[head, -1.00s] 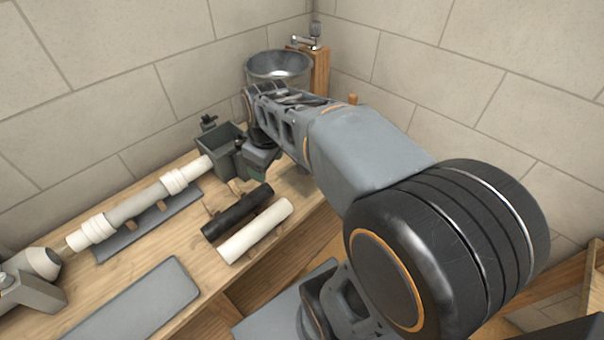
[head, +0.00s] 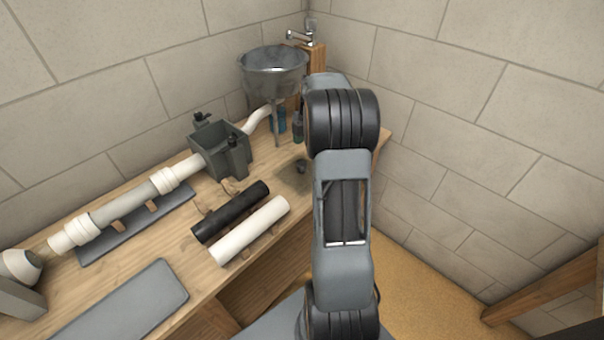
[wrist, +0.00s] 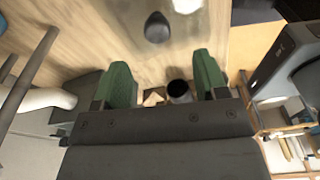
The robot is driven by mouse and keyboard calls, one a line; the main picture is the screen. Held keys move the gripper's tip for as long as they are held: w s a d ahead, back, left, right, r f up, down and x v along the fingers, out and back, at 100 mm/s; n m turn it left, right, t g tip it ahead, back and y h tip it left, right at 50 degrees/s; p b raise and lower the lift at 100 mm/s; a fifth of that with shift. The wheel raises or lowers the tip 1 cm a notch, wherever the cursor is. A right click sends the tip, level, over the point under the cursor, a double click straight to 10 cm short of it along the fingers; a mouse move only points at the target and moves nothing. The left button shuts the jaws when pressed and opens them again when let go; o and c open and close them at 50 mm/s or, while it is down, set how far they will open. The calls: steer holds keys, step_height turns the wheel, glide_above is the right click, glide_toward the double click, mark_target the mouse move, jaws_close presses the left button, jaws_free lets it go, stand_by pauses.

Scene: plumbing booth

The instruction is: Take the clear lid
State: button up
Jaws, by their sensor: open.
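The clear lid (head: 290,181) looks like a faint see-through plate lying flat on the bench, right of the grey box. Its dark knob (head: 301,166) stands up from it. In the wrist view the dark knob (wrist: 157,28) is near the top middle, beyond my fingertips; the plate's outline is hard to make out there. My gripper (wrist: 155,78) is open, with green finger pads spread apart and nothing held between them. It is above the bench, and the knob is apart from both fingers. In the head view my arm hides the gripper.
The grey box (head: 205,139) with black clamps joins the white pipe run (head: 130,204). A metal basin (head: 272,78) and bottles (head: 298,128) stand at the back. A black tube (head: 232,212) and a white tube (head: 250,231) lie in front. The tiled wall is close on the right.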

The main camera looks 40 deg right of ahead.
mark_target(302, 163)
steer(key=shift+w+a+f, duration=0.1)
steer(key=shift+a+f, duration=0.1)
steer(key=shift+f, duration=1.25)
steer(key=shift+w+a+f, duration=0.1)
steer(key=shift+a+f, duration=0.15)
steer(key=shift+f, duration=1.2)
steer(key=shift+a+f, duration=0.2)
steer(key=shift+f, duration=1.25)
steer(key=shift+c, duration=0.3)
steer(key=c, duration=1)
steer(key=shift+r, duration=0.1)
